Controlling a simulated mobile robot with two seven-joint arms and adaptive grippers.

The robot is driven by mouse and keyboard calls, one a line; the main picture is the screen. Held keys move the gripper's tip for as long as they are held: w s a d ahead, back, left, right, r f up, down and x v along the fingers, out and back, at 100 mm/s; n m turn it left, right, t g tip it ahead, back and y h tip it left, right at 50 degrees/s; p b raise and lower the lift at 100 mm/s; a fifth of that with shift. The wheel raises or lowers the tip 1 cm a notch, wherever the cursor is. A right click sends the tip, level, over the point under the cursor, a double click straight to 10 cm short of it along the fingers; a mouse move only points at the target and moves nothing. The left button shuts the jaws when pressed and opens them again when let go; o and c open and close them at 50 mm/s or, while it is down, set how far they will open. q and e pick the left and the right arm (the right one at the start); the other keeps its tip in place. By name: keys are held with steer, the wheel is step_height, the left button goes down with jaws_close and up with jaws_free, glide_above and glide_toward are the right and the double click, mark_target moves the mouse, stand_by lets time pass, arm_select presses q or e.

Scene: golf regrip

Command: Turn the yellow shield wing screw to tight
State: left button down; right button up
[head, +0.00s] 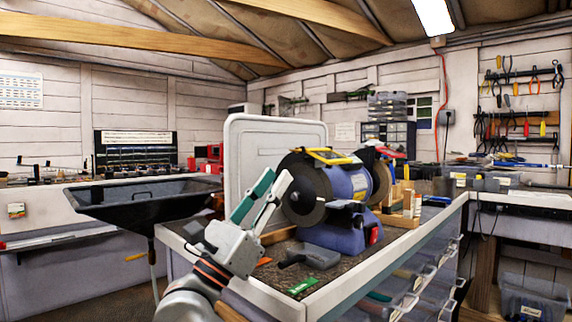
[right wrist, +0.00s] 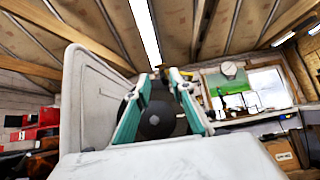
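A blue bench grinder (head: 350,186) stands on the workbench in the head view. A yellow-framed shield (head: 331,156) sits over its near left wheel (head: 303,188). The wing screw of that shield is too small to make out. My right gripper (head: 277,174) is in front of and left of the near wheel, fingers pointing up toward it. In the right wrist view my right gripper (right wrist: 159,73) is open and empty, with the dark round wheel housing (right wrist: 157,120) seen between its fingers. Contact with the grinder does not show. My left gripper is not in view.
A large pale upright panel (head: 262,138) stands behind the grinder. A grey tool (head: 312,256) and a green item (head: 302,286) lie on the bench front. Wooden blocks (head: 402,205) stand right of the grinder. A dark tray (head: 140,198) is at left.

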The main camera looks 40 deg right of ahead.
steer(key=shift+v, duration=1.65)
